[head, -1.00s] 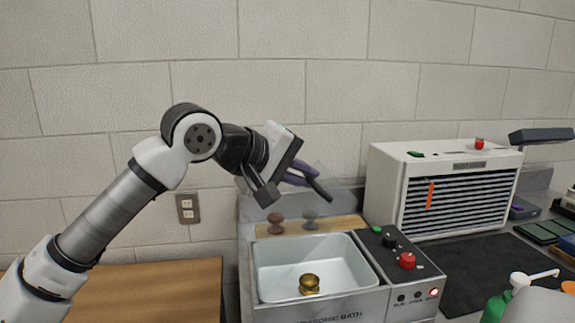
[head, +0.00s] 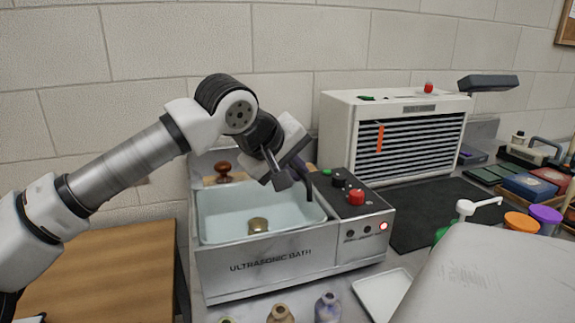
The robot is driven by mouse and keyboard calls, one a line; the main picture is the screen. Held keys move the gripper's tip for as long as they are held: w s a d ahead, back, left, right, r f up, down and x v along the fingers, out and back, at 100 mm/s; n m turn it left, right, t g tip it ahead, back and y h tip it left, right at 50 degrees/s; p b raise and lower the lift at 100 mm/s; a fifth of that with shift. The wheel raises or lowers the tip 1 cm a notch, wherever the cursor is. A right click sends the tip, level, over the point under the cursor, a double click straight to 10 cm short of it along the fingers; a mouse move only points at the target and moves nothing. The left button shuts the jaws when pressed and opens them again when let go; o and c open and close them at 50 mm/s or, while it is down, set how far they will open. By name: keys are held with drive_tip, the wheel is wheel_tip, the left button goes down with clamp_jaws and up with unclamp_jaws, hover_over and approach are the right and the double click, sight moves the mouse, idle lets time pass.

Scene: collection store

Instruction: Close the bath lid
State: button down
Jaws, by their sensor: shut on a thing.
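The ultrasonic bath (head: 270,265) is a grey metal box with an open pale basin at its left and a control panel at its right. A small brass-coloured cup (head: 258,225) sits in the basin. A tan strip with a brown knob (head: 222,168) lies behind the basin; I cannot tell whether it is the lid. No lid covers the basin. My gripper (head: 294,184) is above the basin's back right part, angled down. It is shut on a dark purplish thing (head: 298,165), mostly hidden by the fingers, so its full shape is unclear.
A white slatted cabinet (head: 400,135) stands behind right, near a dark mat (head: 430,212). A wooden table (head: 100,275) is at the left. Small bottles (head: 328,308) and a white tray (head: 382,293) are in front. A large pale surface (head: 490,280) fills the lower right.

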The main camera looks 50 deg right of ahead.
drive_tip(key=shift+s+d+f, duration=0.3)
drive_tip(key=shift+s+d, duration=0.05)
drive_tip(key=shift+s, duration=0.1)
drive_tip(key=c, duration=1.8)
unclamp_jaws()
drive_tip(key=shift+d+f, duration=0.1)
drive_tip(key=shift+o, duration=1.4)
drive_tip(key=shift+s+d+f, duration=0.1)
drive_tip(key=shift+s+d, duration=0.05)
drive_tip(key=shift+d, duration=0.15)
drive_tip(key=shift+a, duration=0.1)
drive_tip(key=shift+w+a, duration=0.1)
drive_tip(key=shift+w, duration=0.1)
drive_tip(key=shift+a+b, duration=0.15)
drive_tip(key=shift+b, duration=0.15)
drive_tip(key=v, duration=1.3)
drive_tip(key=shift+r+b, duration=0.35)
